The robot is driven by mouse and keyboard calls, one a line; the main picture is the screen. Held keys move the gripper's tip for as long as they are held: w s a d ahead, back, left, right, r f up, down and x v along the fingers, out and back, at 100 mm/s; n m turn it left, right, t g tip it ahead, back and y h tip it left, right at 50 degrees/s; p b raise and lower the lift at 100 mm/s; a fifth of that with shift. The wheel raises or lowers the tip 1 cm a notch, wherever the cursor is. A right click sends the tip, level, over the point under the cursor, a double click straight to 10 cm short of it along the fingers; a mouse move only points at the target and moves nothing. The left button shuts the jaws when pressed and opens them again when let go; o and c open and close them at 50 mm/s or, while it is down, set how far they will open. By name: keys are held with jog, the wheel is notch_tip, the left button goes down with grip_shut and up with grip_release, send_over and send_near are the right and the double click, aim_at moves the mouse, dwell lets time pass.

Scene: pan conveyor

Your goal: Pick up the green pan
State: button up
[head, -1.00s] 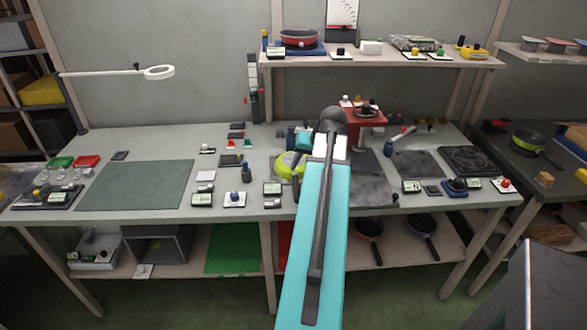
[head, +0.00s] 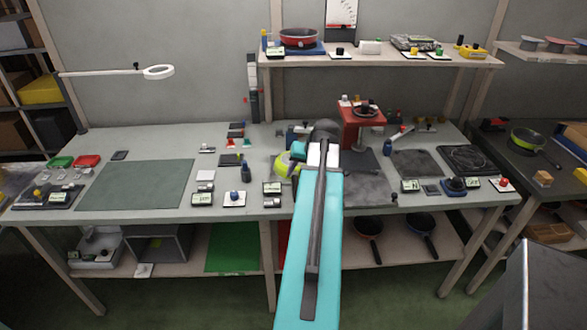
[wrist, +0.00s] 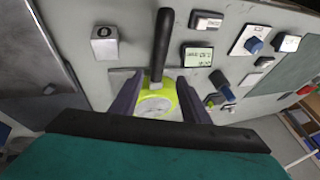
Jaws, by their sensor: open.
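The green pan (head: 283,164) lies on the main bench in the head view, left of my arm, which hides part of it. In the wrist view the green pan (wrist: 155,102) shows its bright yellow-green rim and pale inside between my fingers. Its black handle (wrist: 162,45) points up the picture, away from my palm. My gripper (wrist: 158,88) is open, with one dark finger on each side of the pan. I cannot tell whether either finger touches it. In the head view my gripper is mostly hidden by the arm.
Small labelled displays and buttons (head: 272,188) stand around the pan on the bench. A red stand (head: 361,116) is to the right behind. Another green-rimmed pan (head: 527,140) sits on the right bench. The grey-green mat (head: 135,185) at left is bare.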

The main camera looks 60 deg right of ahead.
aim_at(296, 180)
jog(key=shift+f, duration=0.1)
jog(key=shift+p+x, duration=0.7)
jog(key=shift+x, duration=1.8)
jog(key=shift+s+d+f, duration=0.1)
jog(key=shift+s+d, duration=0.05)
jog(key=shift+s, duration=0.05)
grip_shut()
